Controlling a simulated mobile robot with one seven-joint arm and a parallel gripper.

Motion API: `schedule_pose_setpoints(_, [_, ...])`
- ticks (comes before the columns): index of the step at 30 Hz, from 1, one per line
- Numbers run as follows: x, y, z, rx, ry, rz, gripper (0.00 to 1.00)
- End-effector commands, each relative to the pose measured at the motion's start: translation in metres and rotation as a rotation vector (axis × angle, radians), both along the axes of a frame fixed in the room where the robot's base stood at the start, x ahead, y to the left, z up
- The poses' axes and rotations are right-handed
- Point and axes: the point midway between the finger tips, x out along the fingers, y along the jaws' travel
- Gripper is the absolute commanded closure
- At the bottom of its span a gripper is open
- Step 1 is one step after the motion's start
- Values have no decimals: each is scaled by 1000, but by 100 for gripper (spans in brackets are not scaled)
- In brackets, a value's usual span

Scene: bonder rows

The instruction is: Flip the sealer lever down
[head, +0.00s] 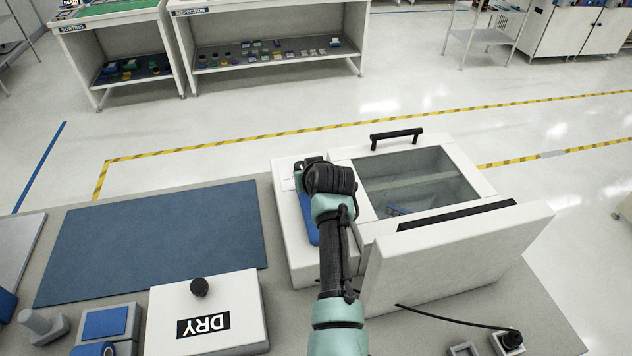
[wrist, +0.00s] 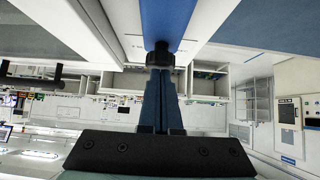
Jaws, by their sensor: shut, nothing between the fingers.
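The sealer is the white machine (head: 285,250) on the right of the bench, with a glass-windowed top. A blue bar (head: 308,215) lies along its left side, partly hidden by my arm; it looks like the sealer lever. In the wrist view the blue bar (wrist: 168,18) runs up from a black knob (wrist: 160,55). My gripper (wrist: 161,75) is shut and empty, its dark fingertips at the knob; I cannot tell whether they touch. In the head view my gripper (head: 318,178) is over the sealer's left part, its fingertips hidden.
A black handle (head: 397,137) sits at the sealer's far edge, and a white raised panel (head: 455,260) stands at its near right. A blue mat (head: 160,240) lies bare to the left. A white DRY box (head: 235,295) with a black knob stands at the front.

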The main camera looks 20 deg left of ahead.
Motion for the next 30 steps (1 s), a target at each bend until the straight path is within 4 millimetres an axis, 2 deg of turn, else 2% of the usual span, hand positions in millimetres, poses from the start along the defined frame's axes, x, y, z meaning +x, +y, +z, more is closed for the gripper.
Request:
schedule_pose_setpoints(4, [2, 2, -6, 0, -2, 1, 100])
schedule_pose_setpoints(22, [2, 2, -8, -1, 0, 2, 100])
schedule_pose_setpoints(26, [3, 3, 2, 0, -1, 2, 100])
schedule_pose_setpoints(30, [3, 5, 26, 0, -6, 1, 100])
